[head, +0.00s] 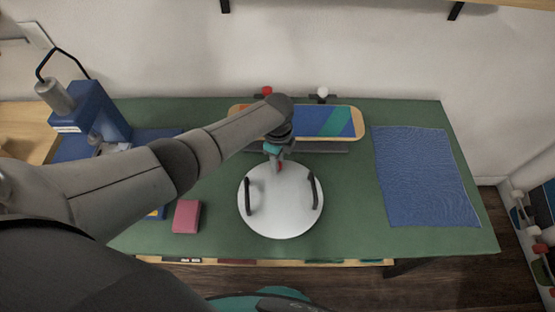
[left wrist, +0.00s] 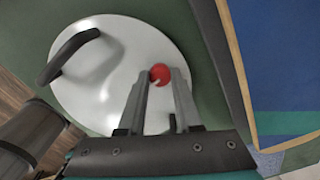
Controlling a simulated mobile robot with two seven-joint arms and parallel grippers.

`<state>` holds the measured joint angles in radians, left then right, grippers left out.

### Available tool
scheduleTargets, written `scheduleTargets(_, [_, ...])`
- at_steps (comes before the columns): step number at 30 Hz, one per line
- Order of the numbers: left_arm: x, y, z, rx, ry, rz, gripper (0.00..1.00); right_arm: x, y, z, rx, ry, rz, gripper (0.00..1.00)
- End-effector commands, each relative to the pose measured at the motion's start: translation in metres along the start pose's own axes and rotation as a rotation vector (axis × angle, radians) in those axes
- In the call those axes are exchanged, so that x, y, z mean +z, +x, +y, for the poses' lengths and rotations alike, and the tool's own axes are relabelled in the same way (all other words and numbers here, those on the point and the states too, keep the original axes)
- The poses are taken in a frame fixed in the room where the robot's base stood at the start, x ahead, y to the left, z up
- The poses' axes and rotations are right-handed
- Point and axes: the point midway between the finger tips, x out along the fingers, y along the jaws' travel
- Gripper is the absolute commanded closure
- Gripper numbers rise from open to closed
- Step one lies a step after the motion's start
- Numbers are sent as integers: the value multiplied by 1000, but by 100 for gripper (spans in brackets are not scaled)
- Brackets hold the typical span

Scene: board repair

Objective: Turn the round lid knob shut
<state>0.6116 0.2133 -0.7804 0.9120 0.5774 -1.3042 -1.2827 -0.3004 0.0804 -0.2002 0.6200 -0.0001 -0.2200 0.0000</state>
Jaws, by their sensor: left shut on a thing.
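The round white lid (head: 279,222) lies on the green table, with two dark handles on its left and right sides. It also shows in the left wrist view (left wrist: 115,65). A small red knob (left wrist: 159,74) sits on the lid, near its back edge in the head view. My left gripper (head: 279,166) comes down over the lid from behind, its fingertips at the knob. In the left wrist view the two fingers (left wrist: 162,84) are closed on the red knob, one on each side. My right gripper is not in either view.
A skateboard deck (head: 345,122) rests on a stand behind the lid. A blue mat (head: 425,175) lies at the right. A pink block (head: 187,216) sits left of the lid. A blue machine (head: 90,112) stands at the back left. The green table (head: 350,220) is clear right of the lid.

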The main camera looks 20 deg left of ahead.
Motion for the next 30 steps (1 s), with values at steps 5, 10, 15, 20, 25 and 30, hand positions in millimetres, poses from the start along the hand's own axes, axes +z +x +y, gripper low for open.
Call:
scheduleTargets(5, [-1,0,0,-1,67,3,100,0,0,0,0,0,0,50])
scheduleTargets(10, [-1,0,0,-1,98,3,100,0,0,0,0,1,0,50])
scheduleTargets(15, [-1,0,0,-1,107,3,100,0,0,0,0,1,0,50])
scheduleTargets(20, [-1,0,0,0,108,2,100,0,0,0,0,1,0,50])
scheduleTargets(25, [-1,0,0,0,107,2,61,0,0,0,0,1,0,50])
scheduleTargets(30, [-1,0,0,0,106,2,42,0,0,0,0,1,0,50])
